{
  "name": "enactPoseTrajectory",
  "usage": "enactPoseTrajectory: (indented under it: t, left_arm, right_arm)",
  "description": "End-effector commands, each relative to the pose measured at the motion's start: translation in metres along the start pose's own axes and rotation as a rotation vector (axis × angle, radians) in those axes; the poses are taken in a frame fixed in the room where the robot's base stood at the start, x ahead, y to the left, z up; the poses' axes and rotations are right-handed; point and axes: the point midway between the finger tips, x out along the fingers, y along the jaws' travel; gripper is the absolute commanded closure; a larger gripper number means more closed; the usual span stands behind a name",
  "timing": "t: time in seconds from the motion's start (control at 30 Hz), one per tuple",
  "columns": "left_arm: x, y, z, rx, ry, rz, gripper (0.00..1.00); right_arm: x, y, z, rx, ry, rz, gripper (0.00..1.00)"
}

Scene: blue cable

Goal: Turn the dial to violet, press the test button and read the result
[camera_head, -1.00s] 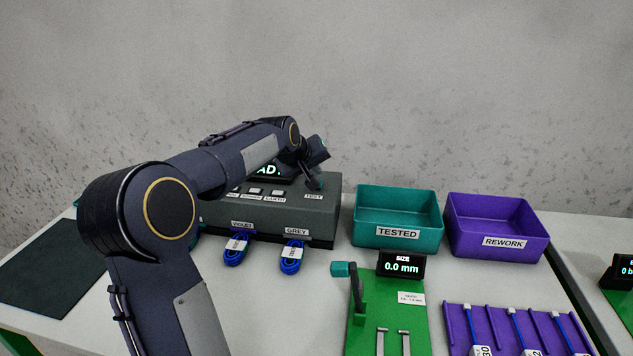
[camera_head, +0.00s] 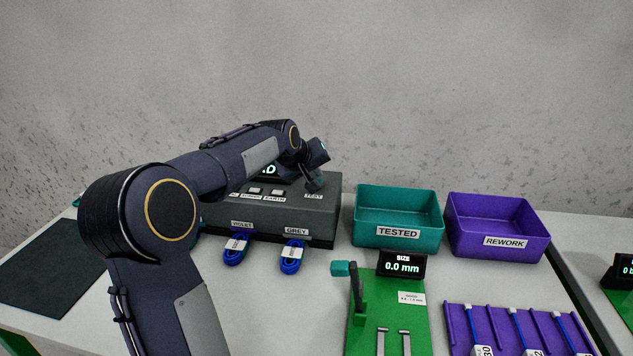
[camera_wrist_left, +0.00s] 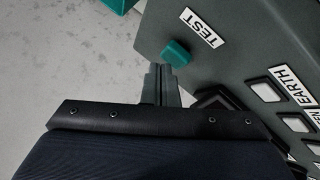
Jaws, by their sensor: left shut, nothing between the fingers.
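The dark grey tester box (camera_head: 325,207) stands at the back with its display (camera_head: 268,170) mostly hidden behind my left arm; only a few lit characters show. My left gripper (camera_head: 316,186) is shut and empty, pointing down over the box's right end by the TEST label. In the left wrist view the shut fingers (camera_wrist_left: 161,72) are right beside the teal test button (camera_wrist_left: 177,52), next to the TEST label (camera_wrist_left: 201,27); I cannot tell whether they touch. The dial is hidden, and the left part of the box is behind my arm. My right gripper is not in view.
Two blue cable coils (camera_head: 236,250) (camera_head: 292,257) lie at the box's front. A teal TESTED bin (camera_head: 398,234) and a purple REWORK bin (camera_head: 500,241) stand to the right. A green size gauge (camera_head: 390,310) and purple rack (camera_head: 500,312) are in front.

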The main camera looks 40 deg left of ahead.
Motion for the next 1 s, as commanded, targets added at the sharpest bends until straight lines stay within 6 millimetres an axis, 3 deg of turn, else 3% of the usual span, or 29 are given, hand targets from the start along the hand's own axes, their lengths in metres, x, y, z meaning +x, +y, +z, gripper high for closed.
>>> enactPoseTrajectory:
  t: [1.0]
  left_arm:
    - [0.0082, -0.0062, 0.0059, 0.000, -0.001, -0.001, 1.00]
  right_arm:
    - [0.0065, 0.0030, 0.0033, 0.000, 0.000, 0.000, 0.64]
